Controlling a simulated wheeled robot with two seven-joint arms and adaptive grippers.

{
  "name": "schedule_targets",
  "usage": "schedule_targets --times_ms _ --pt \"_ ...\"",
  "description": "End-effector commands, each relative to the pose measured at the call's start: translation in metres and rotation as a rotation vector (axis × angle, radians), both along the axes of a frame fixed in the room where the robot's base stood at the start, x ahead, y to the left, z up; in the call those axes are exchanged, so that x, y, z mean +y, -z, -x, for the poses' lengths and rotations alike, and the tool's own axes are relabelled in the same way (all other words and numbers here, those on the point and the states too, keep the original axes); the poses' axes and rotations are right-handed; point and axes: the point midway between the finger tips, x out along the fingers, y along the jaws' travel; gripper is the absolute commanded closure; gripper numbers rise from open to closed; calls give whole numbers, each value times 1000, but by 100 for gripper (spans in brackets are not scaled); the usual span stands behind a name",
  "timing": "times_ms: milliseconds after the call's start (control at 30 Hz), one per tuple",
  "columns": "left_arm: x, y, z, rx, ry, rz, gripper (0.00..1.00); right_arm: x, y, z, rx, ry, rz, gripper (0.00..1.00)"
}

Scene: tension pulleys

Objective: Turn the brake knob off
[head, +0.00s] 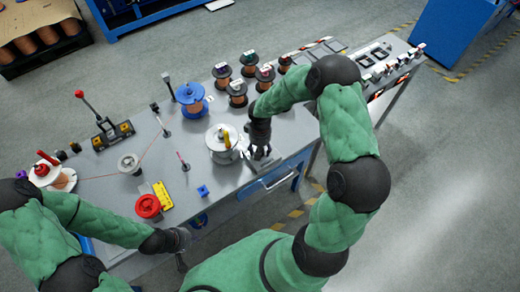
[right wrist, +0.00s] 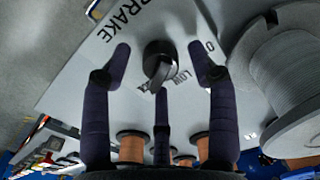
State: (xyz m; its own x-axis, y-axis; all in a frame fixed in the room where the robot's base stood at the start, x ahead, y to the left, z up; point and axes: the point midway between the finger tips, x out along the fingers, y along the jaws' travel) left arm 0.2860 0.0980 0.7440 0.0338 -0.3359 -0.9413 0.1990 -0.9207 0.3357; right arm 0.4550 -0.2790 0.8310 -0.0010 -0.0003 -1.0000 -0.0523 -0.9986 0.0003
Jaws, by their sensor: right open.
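The brake knob (right wrist: 160,62) is a dark round knob with a grey grip bar, on a grey panel marked "BRAKE" in the right wrist view. Marks "0" and "LOW" are at its right. The bar's lower end points down-left, near a partly hidden mark. My right gripper (head: 262,154) is open, its fingers spread around the knob with visible gaps. In the head view this gripper and arm hide the knob. My left gripper (head: 180,256) hangs at the table's front edge, away from the knob; its finger opening is unclear.
Several copper spools (head: 238,92) and a blue spool (head: 191,99) stand behind my right gripper.

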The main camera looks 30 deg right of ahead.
Motion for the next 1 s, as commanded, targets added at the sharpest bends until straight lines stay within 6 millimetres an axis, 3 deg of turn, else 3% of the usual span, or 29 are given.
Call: schedule_targets --times_ms 400,600,1000 --pt "0 1 0 0 0 0 100 0 7 0 -1 0 0 44" --pt "0 1 0 0 0 0 100 0 7 0 -1 0 0 96" --pt "0 0 0 0 0 0 100 0 7 0 0 -53 -1 97"
